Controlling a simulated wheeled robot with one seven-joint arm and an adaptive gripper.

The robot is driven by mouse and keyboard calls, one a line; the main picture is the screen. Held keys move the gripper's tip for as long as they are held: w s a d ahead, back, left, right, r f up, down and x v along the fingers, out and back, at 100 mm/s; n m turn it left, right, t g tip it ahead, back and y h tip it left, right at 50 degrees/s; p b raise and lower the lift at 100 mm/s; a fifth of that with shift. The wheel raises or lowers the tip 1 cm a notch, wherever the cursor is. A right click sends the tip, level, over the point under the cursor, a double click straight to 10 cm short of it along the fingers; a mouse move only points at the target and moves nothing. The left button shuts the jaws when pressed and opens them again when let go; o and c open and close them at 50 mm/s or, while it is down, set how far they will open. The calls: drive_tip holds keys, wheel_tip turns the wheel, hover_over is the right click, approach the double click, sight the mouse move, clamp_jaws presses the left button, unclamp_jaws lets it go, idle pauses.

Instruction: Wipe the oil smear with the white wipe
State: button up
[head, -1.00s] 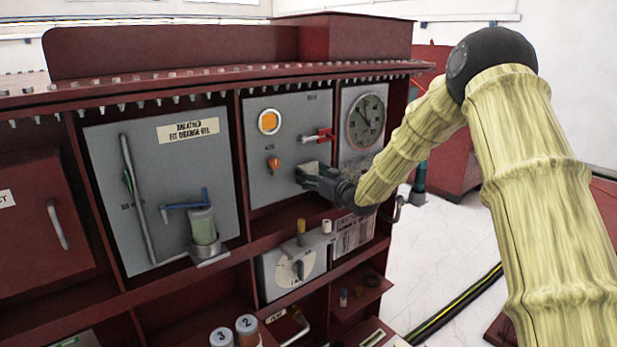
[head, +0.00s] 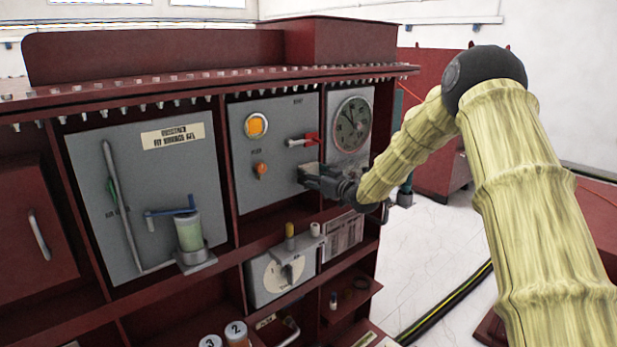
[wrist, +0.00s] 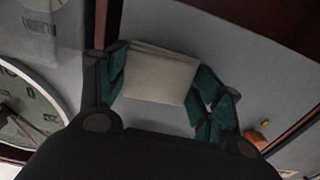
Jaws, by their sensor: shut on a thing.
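My gripper (head: 308,179) is in front of the lower right part of the grey middle panel (head: 262,195), below the red-handled lever (head: 306,140). In the wrist view its green-padded fingers (wrist: 163,90) are shut on the white wipe (wrist: 160,72), a pale folded sheet between them. The wipe is close to the grey panel surface; I cannot tell whether it touches. I cannot make out the oil smear in either view; the gripper and wipe hide part of the panel.
A round dial gauge (head: 352,124) is just right of the gripper. An orange knob (head: 261,169) and an orange round indicator (head: 256,126) are to its left. Below are a yellow-topped post (head: 290,236) and a white cylinder (head: 315,229) on a ledge. A red frame divides the panels.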

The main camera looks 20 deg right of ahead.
sight(280, 180)
drive_tip(key=shift+w+d, duration=0.2)
drive_tip(key=shift+d, duration=0.05)
drive_tip(key=shift+a, duration=0.1)
drive_tip(key=shift+s+a+r+b, duration=0.1)
drive_tip(key=shift+s+a+b, duration=0.55)
drive_tip(key=shift+a, duration=1.15)
drive_tip(key=shift+s+a+f+b, duration=0.1)
drive_tip(key=shift+s+a+b, duration=0.45)
drive_tip(key=shift+a, duration=1.3)
drive_tip(key=shift+s+a+r+b, duration=0.1)
drive_tip(key=shift+s+a+b, duration=0.3)
drive_tip(key=shift+s+a, duration=0.95)
drive_tip(key=shift+w+a, duration=0.45)
drive_tip(key=shift+w, duration=0.05)
drive_tip(key=v, duration=0.6)
drive_tip(key=shift+v, duration=1.5)
